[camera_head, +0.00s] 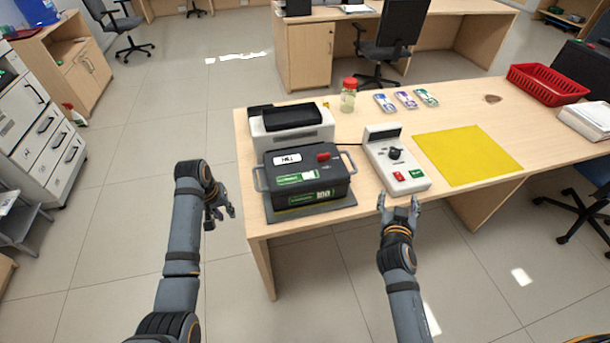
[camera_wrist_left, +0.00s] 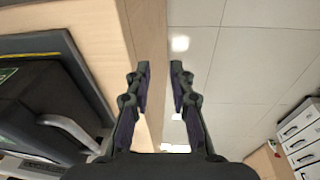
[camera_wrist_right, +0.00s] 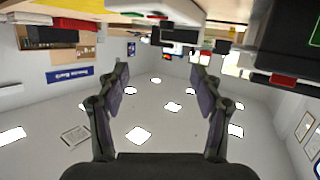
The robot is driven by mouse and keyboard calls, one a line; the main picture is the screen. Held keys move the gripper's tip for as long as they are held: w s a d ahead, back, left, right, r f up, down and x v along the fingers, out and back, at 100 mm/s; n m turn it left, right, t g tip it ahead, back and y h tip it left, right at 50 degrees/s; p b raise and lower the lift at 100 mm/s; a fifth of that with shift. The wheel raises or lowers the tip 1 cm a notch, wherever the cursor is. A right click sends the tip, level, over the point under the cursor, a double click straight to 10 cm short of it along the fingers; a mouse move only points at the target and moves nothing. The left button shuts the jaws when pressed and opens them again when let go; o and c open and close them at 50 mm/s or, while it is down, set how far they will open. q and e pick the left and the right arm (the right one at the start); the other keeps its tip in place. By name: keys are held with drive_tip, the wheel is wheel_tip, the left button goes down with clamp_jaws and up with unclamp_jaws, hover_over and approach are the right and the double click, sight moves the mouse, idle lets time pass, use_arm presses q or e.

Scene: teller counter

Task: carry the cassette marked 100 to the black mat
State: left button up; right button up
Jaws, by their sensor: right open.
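The dark grey cassette marked 100 (camera_head: 318,186) has a side handle at each end and green and white labels. It rests on a dark mat (camera_head: 318,212) at the table's front left; the mat's edge shows around it. In the left wrist view, the cassette's handle (camera_wrist_left: 68,132) and the dark mat (camera_wrist_left: 52,42) with a yellow line show at left. My left gripper (camera_head: 222,215) is open and empty, left of the cassette and apart from it, beyond the table edge. My right gripper (camera_head: 400,199) is open and empty at the front edge, right of the cassette.
A white keypad device (camera_head: 410,178) with a black knob stands just beyond my right gripper. A white machine (camera_head: 290,122) stands behind the cassette. A yellow mat (camera_head: 466,155) lies bare to the right. A red basket (camera_head: 548,85), a jar (camera_head: 348,98) and banknote bundles (camera_head: 406,99) are farther back.

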use_arm(q)
drive_tip(key=w+d+r+h, duration=0.1)
drive_tip(key=w+d+r, duration=0.3)
drive_tip(key=w+r, duration=0.4)
use_arm(e)
drive_tip(key=w+a+r+n+t+y, duration=0.1)
drive_tip(key=w+a+n+t+y, duration=0.15)
drive_tip(key=w+a+t, duration=0.35)
drive_tip(key=n+g+y, duration=0.2)
drive_tip(key=n+y, duration=0.1)
drive_tip(key=y, duration=0.4)
approach(324, 158)
drive_tip(key=s, duration=0.2)
use_arm(q)
drive_tip(key=g, duration=0.1)
approach(254, 173)
drive_tip(key=shift+w+f, duration=0.1)
drive_tip(key=shift+w, duration=0.1)
use_arm(e)
drive_tip(key=shift+w+a, duration=0.1)
drive_tip(key=shift+w, duration=0.1)
use_arm(q)
drive_tip(key=shift+g, duration=0.3)
use_arm(e)
drive_tip(key=shift+w, duration=0.1)
